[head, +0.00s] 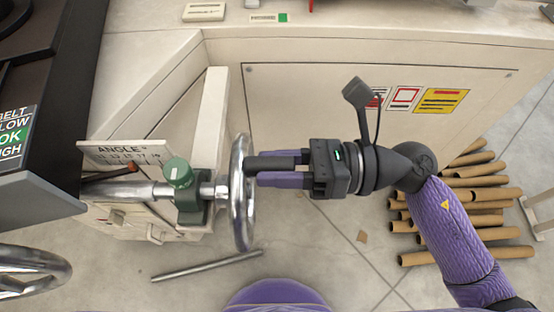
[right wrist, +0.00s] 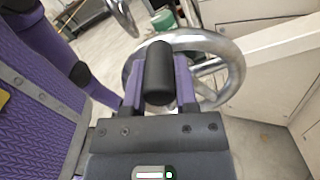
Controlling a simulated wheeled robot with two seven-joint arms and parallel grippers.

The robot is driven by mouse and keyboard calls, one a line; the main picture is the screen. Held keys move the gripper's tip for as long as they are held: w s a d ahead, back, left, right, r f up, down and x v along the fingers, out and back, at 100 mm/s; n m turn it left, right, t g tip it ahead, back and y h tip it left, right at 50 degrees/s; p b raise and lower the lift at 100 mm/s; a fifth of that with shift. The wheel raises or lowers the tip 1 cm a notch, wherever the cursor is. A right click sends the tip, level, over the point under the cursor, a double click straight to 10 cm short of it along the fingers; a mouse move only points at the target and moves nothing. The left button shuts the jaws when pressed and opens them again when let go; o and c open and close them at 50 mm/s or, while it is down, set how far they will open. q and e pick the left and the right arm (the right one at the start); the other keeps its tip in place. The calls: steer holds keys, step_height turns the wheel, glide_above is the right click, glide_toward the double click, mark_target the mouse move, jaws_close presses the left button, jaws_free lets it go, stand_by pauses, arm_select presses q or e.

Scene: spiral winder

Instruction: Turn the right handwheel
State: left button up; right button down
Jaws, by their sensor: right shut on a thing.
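The right handwheel (head: 239,215) is a chrome wheel on a horizontal shaft, seen nearly edge-on in the head view. In the right wrist view its rim (right wrist: 228,55) shows as a ring beyond the fingers. A black handle (right wrist: 158,78) sticks out from the wheel toward my gripper. My right gripper (head: 268,171) comes from the right and is shut on this handle, with a purple finger on each side of it in the right wrist view (right wrist: 159,85). My left gripper is not in view.
A green clamp (head: 178,173) with a knob sits on the shaft beside an ANGLE scale plate (head: 122,153). Another handwheel (head: 32,272) is at the lower left. A metal rod (head: 207,266) and several cardboard tubes (head: 480,195) lie on the floor. A cream cabinet panel (head: 300,90) stands behind.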

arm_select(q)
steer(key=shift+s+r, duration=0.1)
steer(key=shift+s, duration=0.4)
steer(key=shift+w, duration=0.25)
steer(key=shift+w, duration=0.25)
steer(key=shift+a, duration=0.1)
arm_select(e)
steer(key=shift+w, duration=0.1)
